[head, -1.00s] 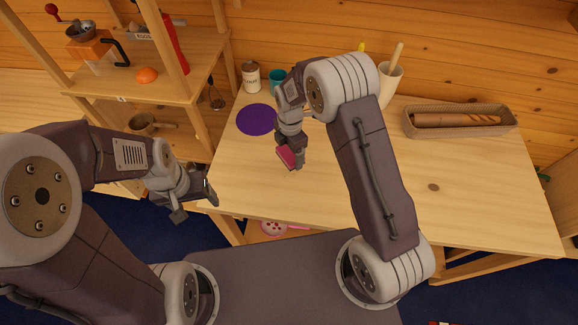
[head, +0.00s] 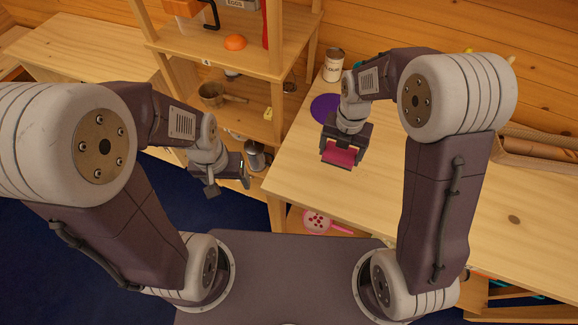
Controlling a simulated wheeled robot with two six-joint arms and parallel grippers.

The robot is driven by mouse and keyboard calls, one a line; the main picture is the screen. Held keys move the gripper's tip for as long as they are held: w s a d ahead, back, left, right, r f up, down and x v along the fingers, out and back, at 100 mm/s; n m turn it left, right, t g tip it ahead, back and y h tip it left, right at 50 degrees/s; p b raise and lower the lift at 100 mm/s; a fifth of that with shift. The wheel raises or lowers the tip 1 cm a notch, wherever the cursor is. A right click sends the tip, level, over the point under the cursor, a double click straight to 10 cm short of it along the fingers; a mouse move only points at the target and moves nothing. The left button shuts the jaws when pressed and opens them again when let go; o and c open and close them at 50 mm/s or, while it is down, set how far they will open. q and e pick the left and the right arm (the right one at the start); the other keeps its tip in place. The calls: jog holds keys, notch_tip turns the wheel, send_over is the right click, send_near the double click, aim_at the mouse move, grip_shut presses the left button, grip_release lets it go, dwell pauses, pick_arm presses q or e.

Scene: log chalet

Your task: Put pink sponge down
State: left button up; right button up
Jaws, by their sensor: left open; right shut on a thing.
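The pink sponge (head: 340,155) is between the fingers of my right gripper (head: 341,158), which is shut on it. The gripper points down above the left part of the wooden table (head: 370,190). I cannot tell whether the sponge touches the tabletop. My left gripper (head: 228,184) is open and empty, left of the table and in front of the shelf.
A purple round mat (head: 325,107) and a white can (head: 333,66) are behind the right gripper. A wooden shelf (head: 225,60) with an orange fruit (head: 235,42) and a pan (head: 213,95) stands at left. A wicker basket (head: 535,150) is at right. The tabletop's front middle is clear.

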jog(key=shift+s+d+f, duration=0.1)
jog(key=shift+d+f, duration=0.15)
jog(key=shift+d, duration=0.6)
jog(key=p, duration=0.2)
send_over(303, 167)
notch_tip(303, 167, down, 6)
jog(key=shift+d+f, duration=0.1)
jog(key=shift+f, duration=0.45)
jog(key=f, duration=0.2)
jog(key=f+p, duration=0.1)
jog(key=shift+a+f, duration=0.25)
pick_arm(q)
jog(key=r, duration=0.1)
jog(key=d+r, duration=0.1)
jog(key=r, duration=0.1)
jog(key=shift+d, duration=0.25)
pick_arm(e)
jog(key=shift+d, duration=0.1)
pick_arm(q)
jog(key=shift+s, duration=0.1)
pick_arm(e)
jog(key=shift+f, duration=0.2)
pick_arm(q)
jog(key=shift+f, duration=0.15)
pick_arm(e)
jog(key=o, duration=1.4)
